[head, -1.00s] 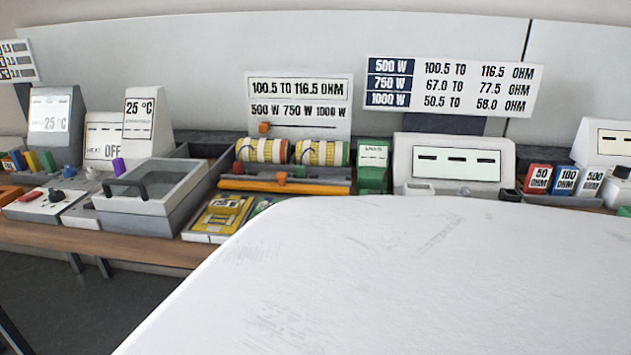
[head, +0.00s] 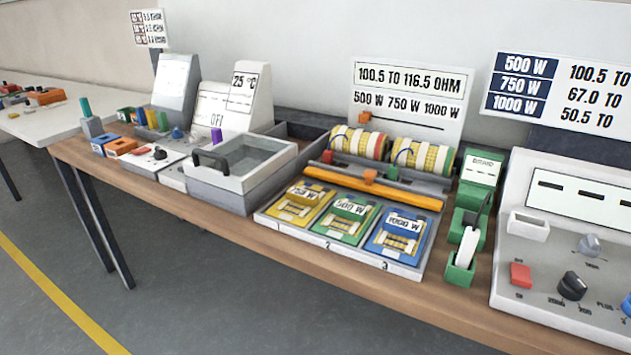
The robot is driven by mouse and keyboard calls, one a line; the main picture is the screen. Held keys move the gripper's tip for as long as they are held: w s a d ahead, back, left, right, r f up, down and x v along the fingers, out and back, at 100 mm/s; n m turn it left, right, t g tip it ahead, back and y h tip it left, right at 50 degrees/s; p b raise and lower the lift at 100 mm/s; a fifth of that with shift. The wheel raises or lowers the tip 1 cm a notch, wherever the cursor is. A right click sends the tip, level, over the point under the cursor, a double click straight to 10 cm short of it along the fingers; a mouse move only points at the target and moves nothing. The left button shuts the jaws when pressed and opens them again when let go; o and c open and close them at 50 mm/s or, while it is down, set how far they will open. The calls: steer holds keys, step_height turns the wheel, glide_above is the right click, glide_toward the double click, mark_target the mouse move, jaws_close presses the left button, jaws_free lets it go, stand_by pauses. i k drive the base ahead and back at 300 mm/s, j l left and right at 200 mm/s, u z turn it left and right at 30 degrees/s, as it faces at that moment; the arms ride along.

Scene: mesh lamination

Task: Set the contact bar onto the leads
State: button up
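My gripper is not in view. No part is labelled as the contact bar. Yellow (head: 288,213), green (head: 334,230) and blue (head: 384,247) mesh pads lie side by side in a grey numbered tray (head: 328,252). The blue one is marked 1000 W and the green one 500 W. Their leads are too small to make out. A long orange bar (head: 400,192) lies behind the pads, before two mesh rolls (head: 424,156).
A meter console (head: 560,215) with knobs stands at the right. A lidded grey box (head: 240,165) and small control units stand to the left on the wooden bench (head: 180,202). Another table (head: 45,120) is at far left. The floor before the bench is clear.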

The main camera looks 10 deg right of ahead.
mark_target(368, 185)
steer(key=z, duration=0.55)
steer(key=i+j+z, duration=0.15)
steer(key=i+j, duration=0.15)
steer(key=i, duration=0.5)
